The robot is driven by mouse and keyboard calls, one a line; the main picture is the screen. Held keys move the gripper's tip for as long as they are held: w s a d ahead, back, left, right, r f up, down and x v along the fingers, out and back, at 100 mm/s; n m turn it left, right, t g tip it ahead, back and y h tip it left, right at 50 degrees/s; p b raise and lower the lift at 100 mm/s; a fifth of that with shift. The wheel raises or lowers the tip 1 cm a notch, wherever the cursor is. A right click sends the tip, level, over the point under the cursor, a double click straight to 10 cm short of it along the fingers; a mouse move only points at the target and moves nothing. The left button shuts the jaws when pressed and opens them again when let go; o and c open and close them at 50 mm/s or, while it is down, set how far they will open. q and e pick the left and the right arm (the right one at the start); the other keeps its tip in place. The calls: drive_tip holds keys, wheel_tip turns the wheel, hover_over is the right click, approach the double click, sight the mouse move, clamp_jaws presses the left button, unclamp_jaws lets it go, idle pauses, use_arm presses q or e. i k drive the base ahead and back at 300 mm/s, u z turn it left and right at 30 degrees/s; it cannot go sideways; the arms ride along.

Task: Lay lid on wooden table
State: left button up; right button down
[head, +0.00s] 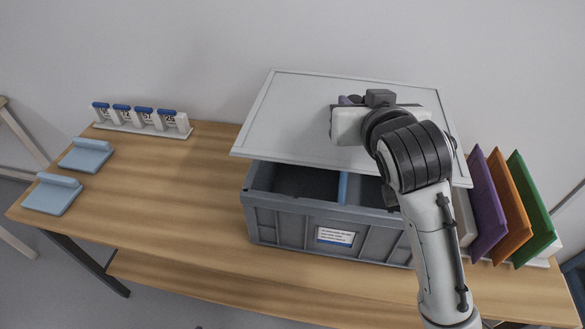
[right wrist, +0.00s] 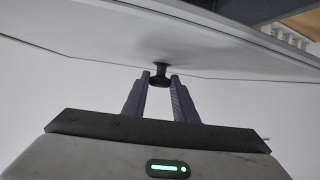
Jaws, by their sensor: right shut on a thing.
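The lid (head: 290,115) is a large, flat, light grey panel with a raised rim. It is over the crate (head: 285,224), raised clear of its front edge, so the front of the crate's inside shows beneath it. My right gripper (head: 350,100) is at the lid, its fingers mostly hidden behind its own body. In the right wrist view my right gripper (right wrist: 160,82) is shut on the lid's small black knob (right wrist: 160,70). The wooden table (head: 180,195) carries the crate. My left gripper is not in view.
The crate has a blue divider (head: 343,188) inside. A rack of blue-topped white tags (head: 143,121) stands at the back left, with two light blue stands (head: 53,194) at the left edge. Upright purple, orange and green panels (head: 507,205) stand at right. The table left of the crate is clear.

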sight(161, 193)
drive_tip(key=u, duration=2.45)
drive_tip(key=i, duration=2.25)
drive_tip(key=z, duration=3.05)
